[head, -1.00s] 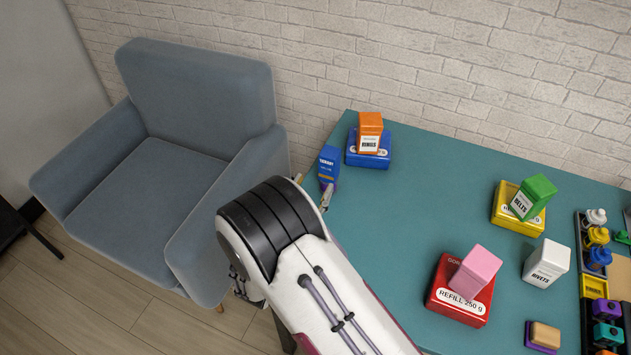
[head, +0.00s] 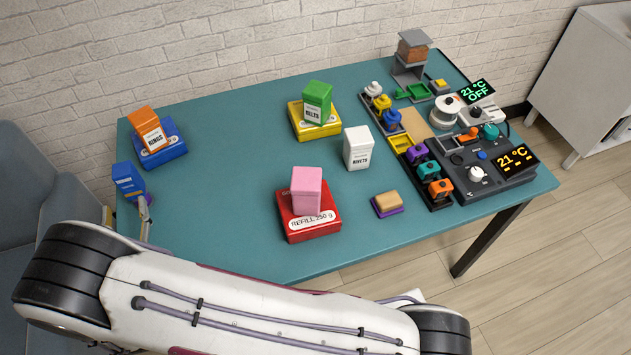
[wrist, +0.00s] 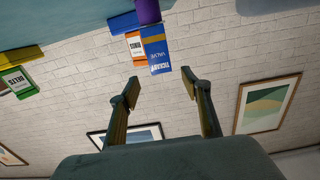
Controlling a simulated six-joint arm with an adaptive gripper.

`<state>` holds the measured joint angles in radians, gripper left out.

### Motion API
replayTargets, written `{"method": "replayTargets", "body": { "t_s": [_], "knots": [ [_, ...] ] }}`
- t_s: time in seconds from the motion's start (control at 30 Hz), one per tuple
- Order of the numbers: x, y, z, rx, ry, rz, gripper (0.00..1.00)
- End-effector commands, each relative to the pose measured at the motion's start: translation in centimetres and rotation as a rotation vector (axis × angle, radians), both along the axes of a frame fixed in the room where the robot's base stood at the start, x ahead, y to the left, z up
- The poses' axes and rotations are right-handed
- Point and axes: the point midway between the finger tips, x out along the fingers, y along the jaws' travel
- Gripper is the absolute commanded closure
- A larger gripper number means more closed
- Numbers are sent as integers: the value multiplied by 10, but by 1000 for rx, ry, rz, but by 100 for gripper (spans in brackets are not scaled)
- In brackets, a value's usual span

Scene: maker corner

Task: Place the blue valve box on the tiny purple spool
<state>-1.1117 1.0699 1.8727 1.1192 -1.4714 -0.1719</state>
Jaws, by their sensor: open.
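The blue valve box (head: 128,181) stands upright at the left end of the teal table. The wrist view, which is upside down, shows the blue valve box (wrist: 156,52) resting on the tiny purple spool (wrist: 148,11), which is on the table. My gripper (head: 145,208) is close to the box in the head view, partly hidden by my arm. In the wrist view my gripper (wrist: 167,88) has its two fingers wide apart, with nothing between them. The box is beyond the fingertips, clear of them.
An orange box (head: 147,128) on a blue base (head: 163,152) stands just behind. Green (head: 317,101), pink (head: 306,190) and white (head: 358,148) boxes stand farther right, with trays and devices (head: 490,165) beyond. A grey-blue armchair (head: 30,185) is at left.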

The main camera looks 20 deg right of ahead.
Motion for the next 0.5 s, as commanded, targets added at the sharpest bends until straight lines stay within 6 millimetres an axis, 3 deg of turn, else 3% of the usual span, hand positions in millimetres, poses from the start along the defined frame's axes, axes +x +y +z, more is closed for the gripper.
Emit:
{"method": "replayTargets", "body": {
  "t_s": [0.27,0.5],
  "knots": [
    [28,-5,25,64,80,21,52],
    [57,-14,59,140,188,64,52]
  ]
}}
